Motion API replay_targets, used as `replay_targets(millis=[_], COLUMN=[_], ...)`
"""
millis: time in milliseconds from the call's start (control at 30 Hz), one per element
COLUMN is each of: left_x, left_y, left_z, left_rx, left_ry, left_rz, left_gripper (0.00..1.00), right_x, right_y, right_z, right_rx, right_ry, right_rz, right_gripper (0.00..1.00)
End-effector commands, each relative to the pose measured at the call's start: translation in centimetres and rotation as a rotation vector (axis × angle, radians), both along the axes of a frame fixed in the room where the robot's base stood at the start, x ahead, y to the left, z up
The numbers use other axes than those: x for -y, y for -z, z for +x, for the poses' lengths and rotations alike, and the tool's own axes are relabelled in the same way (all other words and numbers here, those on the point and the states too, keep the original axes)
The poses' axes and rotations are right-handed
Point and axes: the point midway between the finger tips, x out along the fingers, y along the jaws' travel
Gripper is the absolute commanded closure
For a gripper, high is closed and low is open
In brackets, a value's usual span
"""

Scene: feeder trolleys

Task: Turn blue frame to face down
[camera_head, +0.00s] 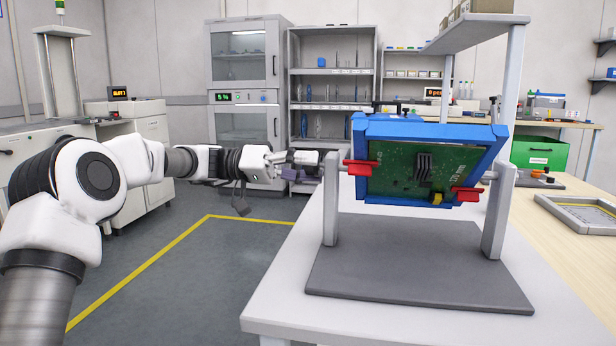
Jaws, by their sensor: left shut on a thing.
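The blue frame (497,150) hangs between two grey posts of a stand, tilted, with a green circuit board (393,172) facing towards me. A red clamp (360,167) sits at its left side and another red clamp (466,194) at its lower right. My left gripper (308,166) reaches in from the left to the outer side of the left post (331,205). It is shut on the turning knob at the frame's left end; the knob is mostly hidden by the fingers. My right gripper is not in view.
The stand's dark base plate (418,270) rests on a white table (285,285). A raised shelf (476,36) stands behind the frame. A wooden bench (570,225) with a grey tray is on the right. The floor left of the table is clear.

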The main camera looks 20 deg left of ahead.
Motion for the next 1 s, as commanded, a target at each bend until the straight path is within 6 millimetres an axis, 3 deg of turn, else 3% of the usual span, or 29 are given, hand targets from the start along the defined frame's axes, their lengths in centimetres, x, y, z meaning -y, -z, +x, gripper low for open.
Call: replay_targets(millis=[33,1000], left_x=[0.1,0.1], left_y=[0.6,0.8], left_z=[0.0,0.2], left_rx=[0.017,0.487], left_ry=[0.005,0.007], left_rz=[0.009,0.123], left_gripper=[1.00,1.00], right_x=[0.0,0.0], right_y=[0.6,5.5], right_z=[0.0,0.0], right_rx=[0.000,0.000], right_ry=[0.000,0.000], right_rz=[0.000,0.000], right_gripper=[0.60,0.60])
